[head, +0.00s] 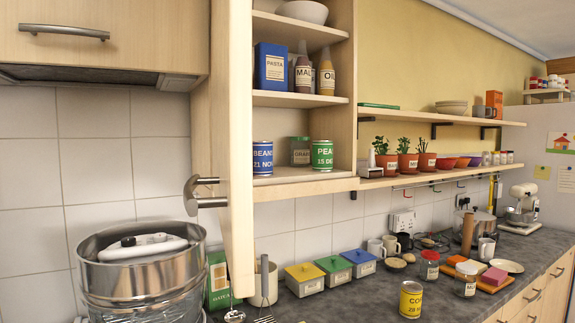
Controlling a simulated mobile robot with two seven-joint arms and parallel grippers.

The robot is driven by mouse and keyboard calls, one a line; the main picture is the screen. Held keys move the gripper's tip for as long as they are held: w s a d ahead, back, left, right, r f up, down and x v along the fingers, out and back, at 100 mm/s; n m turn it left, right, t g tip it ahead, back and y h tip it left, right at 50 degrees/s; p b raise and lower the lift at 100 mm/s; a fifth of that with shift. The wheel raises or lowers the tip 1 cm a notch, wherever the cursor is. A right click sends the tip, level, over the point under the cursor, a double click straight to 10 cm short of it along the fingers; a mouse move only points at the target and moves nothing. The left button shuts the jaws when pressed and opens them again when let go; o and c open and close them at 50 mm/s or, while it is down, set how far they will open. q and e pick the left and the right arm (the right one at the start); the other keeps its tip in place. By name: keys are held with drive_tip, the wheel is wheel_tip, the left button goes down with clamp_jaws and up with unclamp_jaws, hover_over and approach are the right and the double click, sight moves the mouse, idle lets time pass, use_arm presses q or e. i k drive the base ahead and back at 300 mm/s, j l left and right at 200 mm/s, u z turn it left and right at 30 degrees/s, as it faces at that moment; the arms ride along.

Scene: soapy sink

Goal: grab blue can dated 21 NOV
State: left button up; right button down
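The blue can (262,158), labelled BEANS and 21 NOV, stands upright on the lower shelf of the open wall cabinet, at its left side. The edge of the open cabinet door (238,130) is just to its left. A green can (322,154), labelled PEAS with a date starting 15, stands upright to its right. A jar with a green lid (299,151) stands between them, a little further back. Neither of my grippers is visible in the head view.
The cabinet door stands open towards me, its metal handle (205,192) sticking out left. A large steel pot (140,285) is at lower left. A yellow can (410,299) and lidded boxes (304,279) are on the counter. The shelf front before the cans looks clear.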

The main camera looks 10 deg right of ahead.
sight(262, 151)
drive_tip(key=l+u, duration=0.25)
drive_tip(key=l, duration=0.55)
drive_tip(key=l+u, duration=0.25)
drive_tip(key=l, duration=0.5)
drive_tip(key=k+l+u, duration=0.1)
drive_tip(key=l+u, duration=0.15)
drive_tip(key=l, duration=0.55)
drive_tip(key=j, duration=0.2)
